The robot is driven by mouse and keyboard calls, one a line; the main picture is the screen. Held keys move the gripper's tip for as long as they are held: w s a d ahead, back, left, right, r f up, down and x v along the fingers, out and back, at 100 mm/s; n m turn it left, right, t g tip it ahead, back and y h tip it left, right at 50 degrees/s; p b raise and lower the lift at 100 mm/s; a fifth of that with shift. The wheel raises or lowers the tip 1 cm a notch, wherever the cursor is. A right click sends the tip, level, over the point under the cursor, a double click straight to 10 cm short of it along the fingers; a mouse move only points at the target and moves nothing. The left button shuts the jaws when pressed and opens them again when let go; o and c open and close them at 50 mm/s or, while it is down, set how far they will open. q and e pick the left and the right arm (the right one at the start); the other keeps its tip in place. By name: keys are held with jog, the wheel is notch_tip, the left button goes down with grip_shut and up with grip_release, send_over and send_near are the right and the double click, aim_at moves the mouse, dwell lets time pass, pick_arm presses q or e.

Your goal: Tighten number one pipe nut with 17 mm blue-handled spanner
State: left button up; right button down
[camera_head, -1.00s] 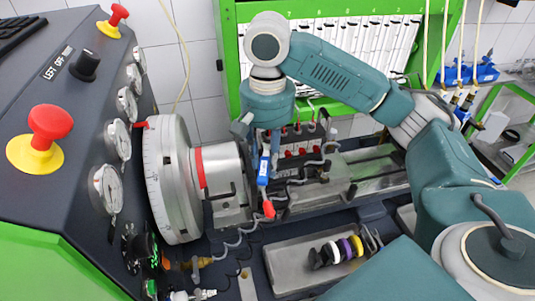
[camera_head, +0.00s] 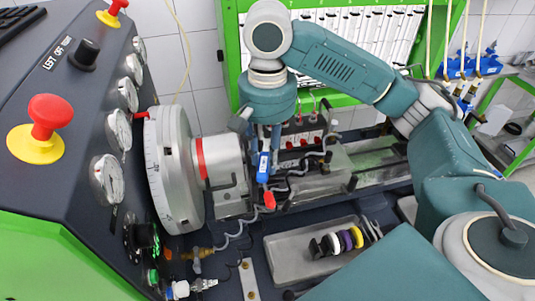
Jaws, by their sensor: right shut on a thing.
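My right gripper (camera_head: 265,143) points down over the pump bench, just right of the large silver flywheel. It is shut on the blue-handled spanner (camera_head: 263,167), whose blue handle hangs below the fingers. The spanner's jaw is too small and covered to make out. A red-tipped part (camera_head: 269,200) shows just below the handle. Pipes and fittings with red caps (camera_head: 304,141) stand to the right of the gripper. I cannot tell which nut is number one, or whether the spanner touches it. My left gripper is not in view.
The silver flywheel (camera_head: 170,170) stands close on the left, beside the dark control panel with gauges (camera_head: 107,178) and a red stop button (camera_head: 48,115). A grey tray (camera_head: 290,262) with several coloured rings lies at the front. The green-framed rack (camera_head: 228,60) stands behind.

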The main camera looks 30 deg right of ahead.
jog(key=shift+s+a+r, duration=0.25)
jog(key=shift+s+r, duration=0.1)
jog(key=shift+r, duration=0.4)
jog(key=shift+s+a+r, duration=0.25)
jog(key=shift+s+r, duration=0.15)
jog(key=shift+r, duration=0.3)
jog(key=shift+s+a+r, duration=0.25)
jog(key=shift+s+r, duration=0.1)
jog(key=shift+r, duration=0.4)
